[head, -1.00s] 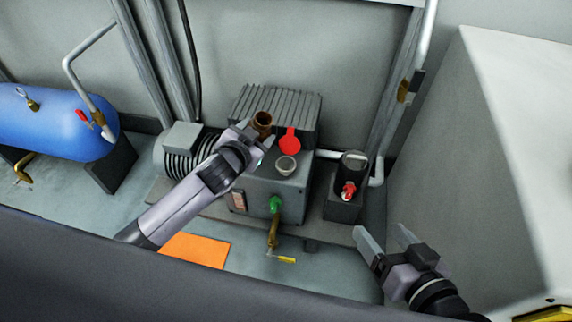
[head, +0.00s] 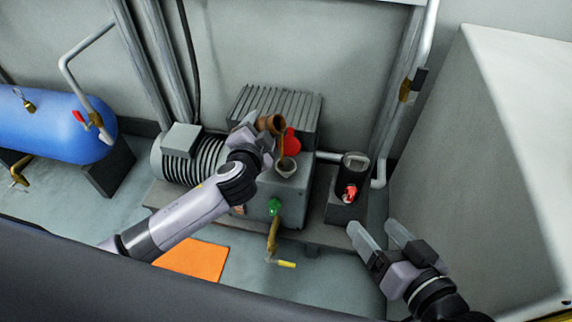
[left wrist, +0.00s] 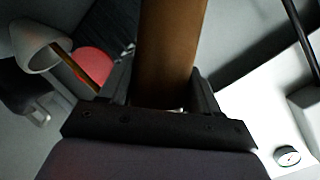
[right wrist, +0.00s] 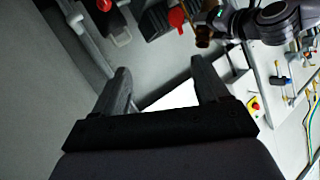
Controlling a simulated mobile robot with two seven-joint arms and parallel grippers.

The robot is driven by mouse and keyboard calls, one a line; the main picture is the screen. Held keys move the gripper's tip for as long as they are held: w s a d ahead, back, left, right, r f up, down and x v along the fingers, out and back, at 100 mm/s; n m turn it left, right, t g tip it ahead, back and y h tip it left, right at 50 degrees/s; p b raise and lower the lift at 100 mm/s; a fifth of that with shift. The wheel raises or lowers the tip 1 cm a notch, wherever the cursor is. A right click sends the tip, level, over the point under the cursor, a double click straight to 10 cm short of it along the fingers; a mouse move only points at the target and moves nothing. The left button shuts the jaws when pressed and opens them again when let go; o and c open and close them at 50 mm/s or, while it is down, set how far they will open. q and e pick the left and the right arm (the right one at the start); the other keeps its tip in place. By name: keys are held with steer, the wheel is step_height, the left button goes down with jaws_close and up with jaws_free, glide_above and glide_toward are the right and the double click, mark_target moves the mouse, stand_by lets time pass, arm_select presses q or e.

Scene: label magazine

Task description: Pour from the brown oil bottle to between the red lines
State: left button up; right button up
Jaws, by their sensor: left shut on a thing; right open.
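My left gripper (head: 262,140) is shut on the brown oil bottle (head: 271,124), which is tilted with its mouth to the right above the grey pump. A thin brown stream runs from the mouth down to the filler funnel (head: 287,167) on the pump top. The left wrist view shows the bottle (left wrist: 168,50) between the fingers, with the stream (left wrist: 62,62) at the pale funnel (left wrist: 38,48). The sight window on the pump front is mostly behind my left arm, so the red lines and oil level cannot be read. My right gripper (head: 384,240) is open and empty at lower right.
A red round cap (head: 292,142) is behind the funnel. A green fitting and brass drain valve (head: 273,235) are on the pump front. A dark container (head: 353,170) with a red item stands right of the pump. An orange mat (head: 193,260) lies on the floor.

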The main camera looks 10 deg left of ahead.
arm_select(q)
steer(key=shift+a+f+m, duration=0.1)
steer(key=shift+m, duration=0.2)
steer(key=shift+w+f+b, duration=0.1)
steer(key=shift+f+b, duration=0.15)
steer(key=shift+b, duration=0.05)
arm_select(e)
steer(key=shift+s+d+f, duration=0.2)
steer(key=shift+d+f, duration=0.1)
steer(key=shift+d, duration=0.1)
arm_select(q)
steer(key=shift+f+y, duration=0.25)
steer(key=shift+y, duration=0.05)
arm_select(e)
steer(key=shift+d+r+h, duration=0.15)
steer(key=shift+h, duration=0.15)
arm_select(q)
steer(key=shift+f+m+b, duration=0.3)
steer(key=shift+f+b, duration=0.15)
steer(key=shift+b, duration=0.2)
arm_select(e)
steer(key=shift+d+r+n+t, duration=0.1)
steer(key=shift+d+n+t, duration=0.1)
steer(key=shift+n+t, duration=0.15)
arm_select(q)
steer(key=shift+f+b, duration=0.4)
arm_select(e)
steer(key=shift+s+d+f, duration=0.1)
steer(key=shift+d+f, duration=0.15)
steer(key=shift+d, duration=0.05)
